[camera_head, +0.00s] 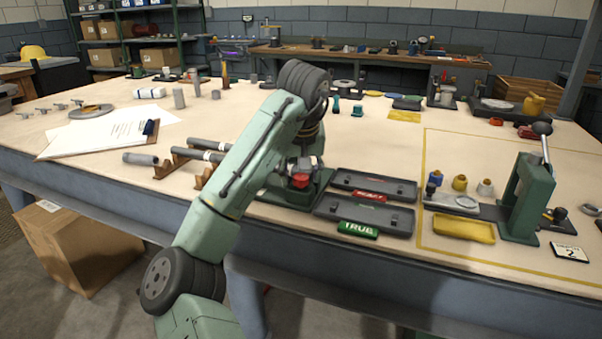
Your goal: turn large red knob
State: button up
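The large red knob (300,181) sits on a dark green fixture (288,197) near the front edge of the workbench. My green arm reaches up from the lower left, and its wrist bends down over the fixture. My gripper (303,166) is right above or around the knob, largely hidden by my wrist and dark cabling. Its fingers are too small and covered to tell whether they are open, shut or touching the knob.
Two dark trays (372,184) with red and green labels lie right of the fixture. Grey pipes on wooden cradles (172,168) lie left. A green lever press (527,195) stands at the right. A clipboard (100,138) lies at the left. The bench's front edge is close below the fixture.

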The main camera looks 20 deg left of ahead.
jog(key=c, duration=1)
jog(key=shift+r+m+p, duration=0.1)
jog(key=shift+m+p, duration=0.2)
jog(key=shift+p, duration=0.15)
jog(key=shift+r+m+h+p, duration=0.1)
jog(key=shift+m+h+p, duration=0.3)
jog(key=shift+m+p, duration=0.2)
jog(key=m+h+p, duration=0.1)
jog(key=m+p, duration=0.2)
jog(key=shift+a, duration=0.15)
jog(key=shift+a+m+h+p, duration=0.1)
jog(key=shift+m+h+p, duration=0.8)
jog(key=shift+m+p, duration=1.2)
jog(key=shift+f, duration=0.2)
jog(key=o, duration=1.1)
